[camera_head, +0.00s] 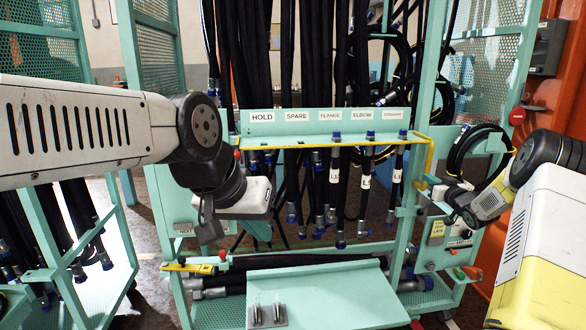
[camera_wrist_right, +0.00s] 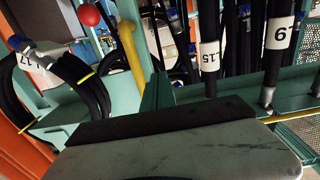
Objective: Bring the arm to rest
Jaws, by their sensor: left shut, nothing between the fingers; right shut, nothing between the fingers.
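My left arm comes in from the left in the head view, and its gripper (camera_head: 207,222) points down in front of the rack's left side. It is shut and empty, apart from the hoses. My right gripper (camera_head: 454,196) is at the right side of the rack, near a coiled black hose (camera_head: 462,150). It is shut and empty; its fingertips are small and partly hidden in this view. In the right wrist view a pale housing with a dark edge fills the bottom, and the coiled hose (camera_wrist_right: 62,85) shows at the left.
A green rack (camera_head: 330,142) with labels HOLD, SPARE, FLANGE, ELBOW and STRAIGHT carries several hanging black hoses (camera_head: 335,190). A green sloped panel (camera_head: 345,295) stands low in front. A second hose rack (camera_head: 50,230) is at the left. An orange post (camera_head: 565,95) stands at the right.

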